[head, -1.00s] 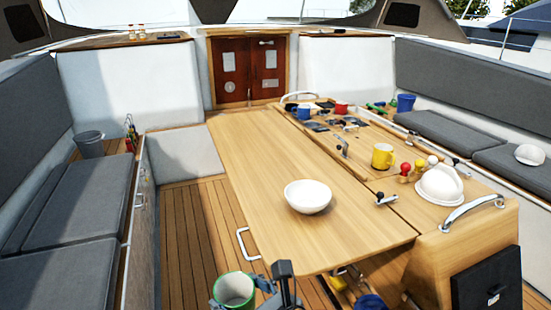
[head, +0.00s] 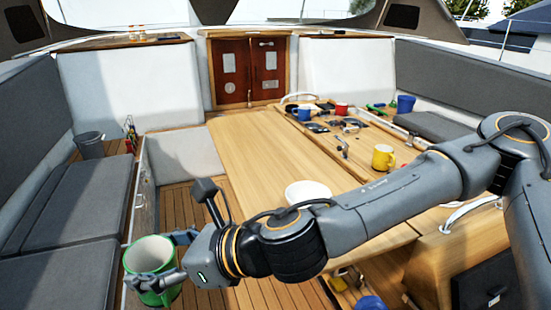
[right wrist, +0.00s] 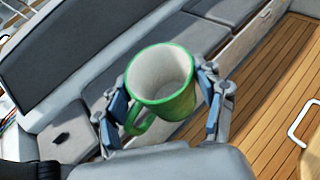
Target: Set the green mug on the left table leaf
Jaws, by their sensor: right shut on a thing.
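The green mug (head: 150,258), white inside, is held upright in my right gripper (head: 168,258) at the lower left of the head view, over the floor left of the table. In the right wrist view the mug (right wrist: 165,85) sits between the two fingers of the gripper (right wrist: 165,100), its handle toward the lower left. The left table leaf (head: 240,150) is the bare wooden panel right of the gripper. My right arm crosses in front of its near part. My left gripper is not in view.
A white bowl (head: 308,190) stands on the left leaf, partly hidden by my arm. A yellow mug (head: 383,157), a blue mug (head: 304,114) and a red mug (head: 341,109) stand on the table's middle part. The leaf's far half is clear. Grey cushions (head: 75,205) line the left bench.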

